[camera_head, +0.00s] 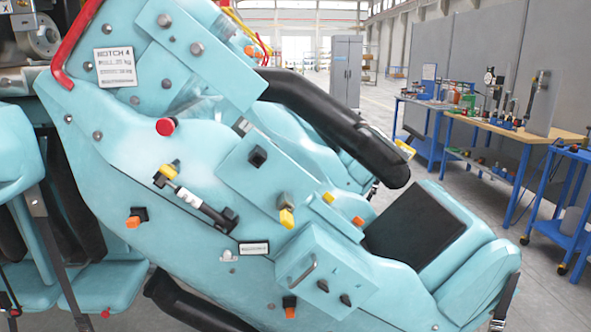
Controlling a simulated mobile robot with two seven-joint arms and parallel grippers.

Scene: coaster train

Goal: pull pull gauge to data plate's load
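The data plate (118,66) is a white label on the upper left of the pale blue coaster car (110,165). It appears to read "NOTCH 4, PULL 25 kg", with a smaller line below that I cannot read. I cannot tell for certain which thing is the pull gauge. A slim rod with a yellow end (190,197) and a dark fitting runs along the car's side. Neither of my grippers shows in the view.
A black padded bar (335,125) slants over the car's seat. A red knob (166,126) and several orange and yellow fittings stick out of its side. A wooden-topped workbench (515,131) with tools stands back right, beside a blue cart (570,152). Open floor lies between.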

